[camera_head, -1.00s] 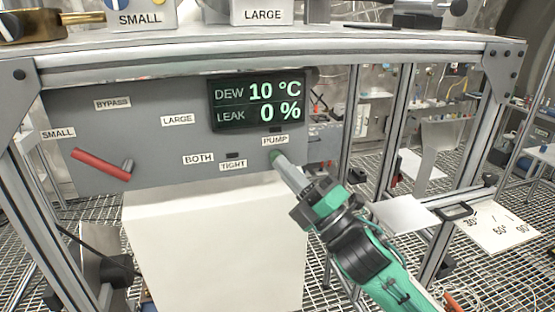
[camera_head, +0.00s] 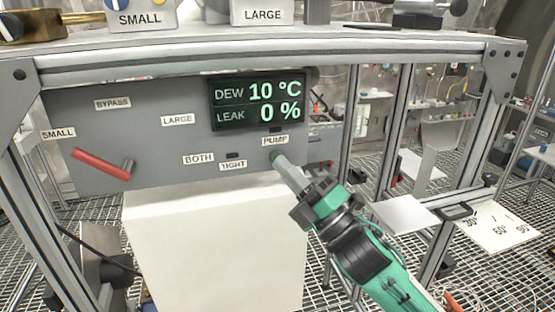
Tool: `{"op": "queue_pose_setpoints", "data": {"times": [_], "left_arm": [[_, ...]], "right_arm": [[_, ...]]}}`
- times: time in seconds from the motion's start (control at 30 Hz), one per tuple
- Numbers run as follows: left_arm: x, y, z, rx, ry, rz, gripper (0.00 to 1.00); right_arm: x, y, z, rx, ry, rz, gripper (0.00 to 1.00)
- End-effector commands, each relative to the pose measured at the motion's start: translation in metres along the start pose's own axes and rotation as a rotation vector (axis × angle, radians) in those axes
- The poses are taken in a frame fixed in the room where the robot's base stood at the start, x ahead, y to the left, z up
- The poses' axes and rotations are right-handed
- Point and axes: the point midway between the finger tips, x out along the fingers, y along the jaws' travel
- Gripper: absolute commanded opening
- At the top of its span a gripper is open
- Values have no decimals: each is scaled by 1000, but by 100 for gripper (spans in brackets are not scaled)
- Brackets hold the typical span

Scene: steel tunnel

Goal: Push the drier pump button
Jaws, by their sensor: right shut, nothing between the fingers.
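The green pump button (camera_head: 274,155) sits on the grey panel (camera_head: 150,140) just under the PUMP label (camera_head: 275,141). My right gripper (camera_head: 281,164) comes in from the lower right, shut and empty. Its fingertips are at the button and cover part of it; I cannot tell whether they touch or press it. The display (camera_head: 258,103) above reads DEW 10 °C and LEAK 0 %. My left gripper is not in view.
A red-handled lever (camera_head: 100,165) is on the panel's left, among SMALL, BYPASS, LARGE, BOTH and TIGHT labels. A white box (camera_head: 215,245) stands below the panel. A metal frame beam (camera_head: 270,66) runs above. An angle-marked plate (camera_head: 497,227) is at right.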

Motion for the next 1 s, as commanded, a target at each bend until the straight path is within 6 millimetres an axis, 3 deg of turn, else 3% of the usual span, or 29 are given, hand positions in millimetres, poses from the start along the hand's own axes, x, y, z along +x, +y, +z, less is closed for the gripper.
{"op": "queue_pose_setpoints", "data": {"times": [1.0], "left_arm": [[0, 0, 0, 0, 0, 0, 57]], "right_arm": [[7, -4, 5, -1, -1, 0, 0]]}}
